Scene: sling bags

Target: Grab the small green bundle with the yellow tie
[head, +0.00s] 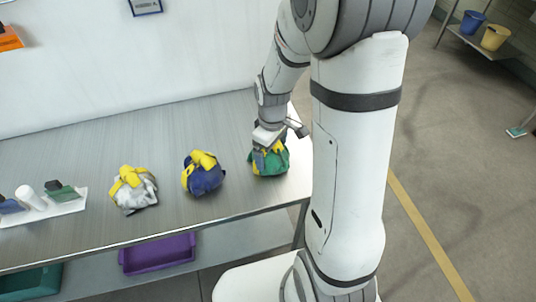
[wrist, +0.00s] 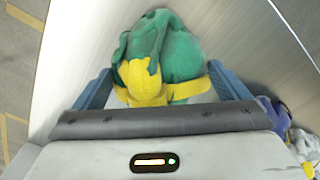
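The small green bundle with the yellow tie (head: 270,158) sits on the metal table near its right end, in the head view. In the wrist view the green bundle (wrist: 178,55) lies between the two blue-grey fingers, its yellow strap and knot facing the palm. My gripper (head: 275,138) is right over the bundle from above; in the wrist view my gripper (wrist: 160,70) has its fingers spread, one on each side. The fingertips are close to the bundle's sides; I cannot tell whether they touch it. The bundle's top is partly hidden by the gripper in the head view.
A navy bundle with a yellow tie (head: 204,175) and a grey-white one (head: 133,190) stand to the left on the table (head: 95,155). A white tray (head: 60,208) with small items lies at the far left. A purple bin (head: 157,253) is on the lower shelf.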

